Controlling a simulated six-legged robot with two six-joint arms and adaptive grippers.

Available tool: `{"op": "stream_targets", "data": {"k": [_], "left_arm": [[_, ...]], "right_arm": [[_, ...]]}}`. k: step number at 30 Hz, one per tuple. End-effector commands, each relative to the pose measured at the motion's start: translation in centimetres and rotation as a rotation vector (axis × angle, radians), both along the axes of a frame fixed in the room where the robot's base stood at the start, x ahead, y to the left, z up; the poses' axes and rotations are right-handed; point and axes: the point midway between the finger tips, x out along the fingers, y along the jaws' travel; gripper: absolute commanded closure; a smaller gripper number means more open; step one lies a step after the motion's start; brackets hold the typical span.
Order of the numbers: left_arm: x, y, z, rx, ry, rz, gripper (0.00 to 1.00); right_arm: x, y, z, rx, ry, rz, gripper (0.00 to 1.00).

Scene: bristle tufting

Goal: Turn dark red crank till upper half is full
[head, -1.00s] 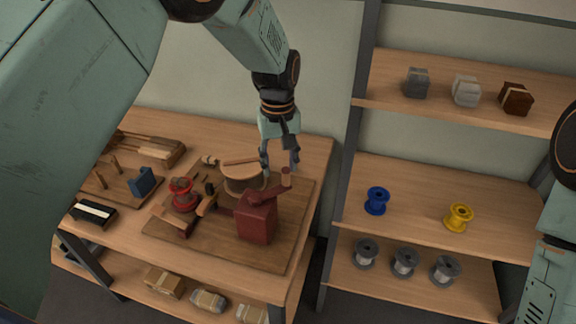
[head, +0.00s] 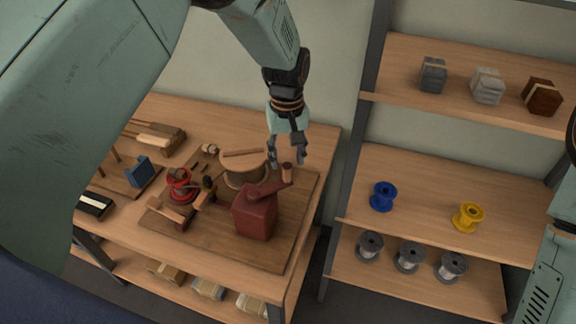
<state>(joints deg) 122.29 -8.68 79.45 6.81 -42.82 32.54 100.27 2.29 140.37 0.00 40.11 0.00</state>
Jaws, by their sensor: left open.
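The dark red crank (head: 268,191) sits on top of a dark red box-shaped housing (head: 255,217), with an upright brown knob (head: 287,172) at its outer end. The housing stands on a dark wooden board (head: 292,218) on the bench. Behind it is a round wooden piece (head: 246,160), partly hidden by the crank. My left gripper (head: 286,160) is open, pointing down just behind and above the crank knob; I cannot tell whether it touches. My right arm shows at the right edge, but its gripper is out of view. The upper half named in the task cannot be made out.
A red spool (head: 182,187) and wooden pieces stand left of the housing. A blue block (head: 140,172) and brushes (head: 155,137) lie farther left. The shelf at right holds a blue spool (head: 383,196), a yellow spool (head: 468,217), several grey spools and bundles.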

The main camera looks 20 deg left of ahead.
Motion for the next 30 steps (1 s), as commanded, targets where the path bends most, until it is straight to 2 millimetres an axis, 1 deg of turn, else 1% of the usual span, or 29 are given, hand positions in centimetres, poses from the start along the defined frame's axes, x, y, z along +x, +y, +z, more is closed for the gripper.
{"op": "stream_targets", "data": {"k": [1, 3, 6, 9, 13, 20, 30], "left_arm": [[-0.1, 0.0, -0.9, 0.0, 0.002, 0.001, 0.55], [-0.1, 0.0, -2.0, -0.001, 0.003, 0.001, 0.55], [0.1, 0.0, -3.2, 0.0, 0.0, 0.0, 0.55], [0.1, 0.0, -4.0, 0.0, 0.0, 0.0, 0.55], [0.3, 0.0, -4.4, 0.0, -0.002, 0.0, 0.55], [0.4, 0.0, -4.4, 0.0, -0.001, 0.0, 0.55], [0.4, 0.0, -4.4, 0.0, -0.001, 0.0, 0.84]], "right_arm": [[0.0, 0.0, 0.1, 0.0, 0.0, 0.0, 0.6], [0.0, 0.0, 0.2, 0.0, 0.0, 0.0, 0.6], [0.0, 0.0, 0.3, 0.0, 0.001, 0.0, 0.6], [0.0, 0.0, 0.3, 0.0, 0.001, 0.0, 0.6], [0.0, 0.0, 0.3, 0.0, 0.0, 0.0, 0.6], [0.0, 0.0, 0.3, 0.0, 0.0, 0.0, 0.6], [0.0, 0.0, 0.3, 0.0, 0.0, 0.0, 0.6]]}}
